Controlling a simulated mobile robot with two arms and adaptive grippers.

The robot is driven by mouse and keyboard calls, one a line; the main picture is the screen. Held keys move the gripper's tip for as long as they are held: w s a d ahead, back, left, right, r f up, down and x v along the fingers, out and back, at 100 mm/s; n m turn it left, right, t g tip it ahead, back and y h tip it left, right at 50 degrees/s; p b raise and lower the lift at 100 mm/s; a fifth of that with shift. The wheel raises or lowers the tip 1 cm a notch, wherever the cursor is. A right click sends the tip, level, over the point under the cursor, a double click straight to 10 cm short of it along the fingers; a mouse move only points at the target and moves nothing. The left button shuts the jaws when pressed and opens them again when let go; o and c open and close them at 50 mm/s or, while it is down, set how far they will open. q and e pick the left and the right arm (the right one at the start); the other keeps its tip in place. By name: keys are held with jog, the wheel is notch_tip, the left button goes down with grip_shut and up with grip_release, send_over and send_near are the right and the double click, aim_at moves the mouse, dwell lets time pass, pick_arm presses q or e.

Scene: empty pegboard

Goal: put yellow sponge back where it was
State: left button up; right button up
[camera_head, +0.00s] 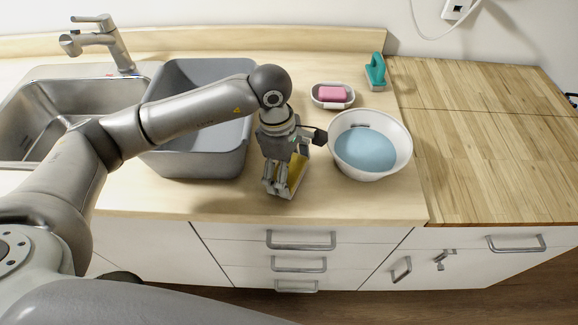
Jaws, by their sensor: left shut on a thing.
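My left gripper (279,187) is shut on the yellow sponge (296,172) at the front part of the light wooden counter. The sponge shows as a yellow strip at the right of the fingers, and much of it is hidden behind them. I cannot tell whether it touches the counter. The gripper is between the grey basin and the white bowl. My right gripper is not in view.
A grey basin (165,166) stands left, beside a metal sink (38,122) with a faucet (100,42). A white bowl (400,155) holds blue water. Behind it are a pink soap (332,93) in a dish and a teal brush (376,70). The right wooden surface (485,150) is mostly clear.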

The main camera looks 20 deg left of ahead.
pick_arm(q)
jog(key=shift+f+b, duration=0.2)
jog(key=shift+b, duration=0.1)
jog(key=o, duration=0.9)
jog(key=shift+r, duration=0.1)
jog(key=shift+o, duration=0.4)
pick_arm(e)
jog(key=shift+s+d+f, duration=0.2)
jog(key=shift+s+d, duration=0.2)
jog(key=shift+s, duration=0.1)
pick_arm(q)
jog(key=shift+r, duration=0.1)
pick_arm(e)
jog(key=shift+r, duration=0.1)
pick_arm(q)
jog(key=shift+r+p, duration=0.15)
jog(key=shift+p, duration=0.25)
notch_tip(320, 180, up, 12)
jog(key=a+b, duration=0.1)
jog(key=b, duration=0.1)
jog(key=shift+a+f, duration=0.2)
jog(key=shift+a, duration=0.2)
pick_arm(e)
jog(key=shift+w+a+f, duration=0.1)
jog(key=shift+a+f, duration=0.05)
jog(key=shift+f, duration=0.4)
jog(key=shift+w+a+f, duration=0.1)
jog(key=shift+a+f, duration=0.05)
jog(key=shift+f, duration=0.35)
